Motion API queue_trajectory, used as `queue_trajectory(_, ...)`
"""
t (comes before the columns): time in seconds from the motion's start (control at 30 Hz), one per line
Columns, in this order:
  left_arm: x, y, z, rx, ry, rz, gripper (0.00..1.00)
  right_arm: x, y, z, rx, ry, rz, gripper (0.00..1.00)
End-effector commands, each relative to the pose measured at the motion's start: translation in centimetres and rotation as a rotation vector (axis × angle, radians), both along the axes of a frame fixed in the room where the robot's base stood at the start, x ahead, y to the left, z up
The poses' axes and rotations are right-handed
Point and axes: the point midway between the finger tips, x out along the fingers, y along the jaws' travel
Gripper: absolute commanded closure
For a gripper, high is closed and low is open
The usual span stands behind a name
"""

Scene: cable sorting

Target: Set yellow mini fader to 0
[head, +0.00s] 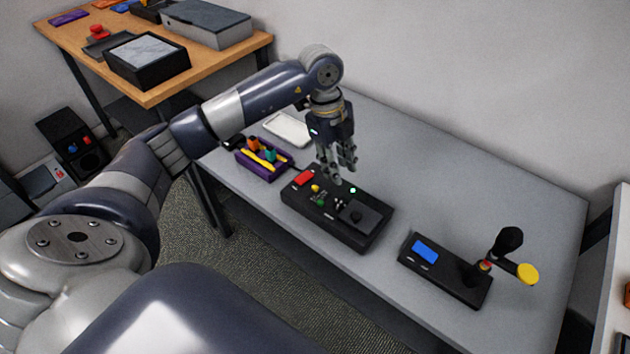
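A black control box (345,228) sits on the grey table in the middle of the head view. Its top carries a red block, a small yellow cap (315,188), green parts and a lit green button. The yellow cap looks like the yellow mini fader, but its track and setting are too small to read. My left gripper (342,174) points down just above the box's far edge, to the right of the yellow cap. Its fingers look apart with nothing between them. Whether a fingertip touches the box I cannot tell. My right gripper is not in view.
A purple box (262,172) with orange, yellow and teal parts stands left of the control box, near a white tray (288,130). A black joystick unit (440,272) with a blue screen stands to the right. The grey table (450,190) is clear behind them.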

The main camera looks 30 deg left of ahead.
Motion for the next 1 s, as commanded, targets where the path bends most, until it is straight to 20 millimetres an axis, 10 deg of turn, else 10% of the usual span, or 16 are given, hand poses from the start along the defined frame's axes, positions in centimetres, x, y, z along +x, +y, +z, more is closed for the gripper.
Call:
queue_trajectory(0.2,-0.4,5.7,1.2,0.177,0.065,0.142,0.7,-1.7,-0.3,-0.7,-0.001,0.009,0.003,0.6)
queue_trajectory(1.0,-0.6,5.9,-9.3,0.185,0.071,0.148,0.7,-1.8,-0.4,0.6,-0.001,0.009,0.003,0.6)
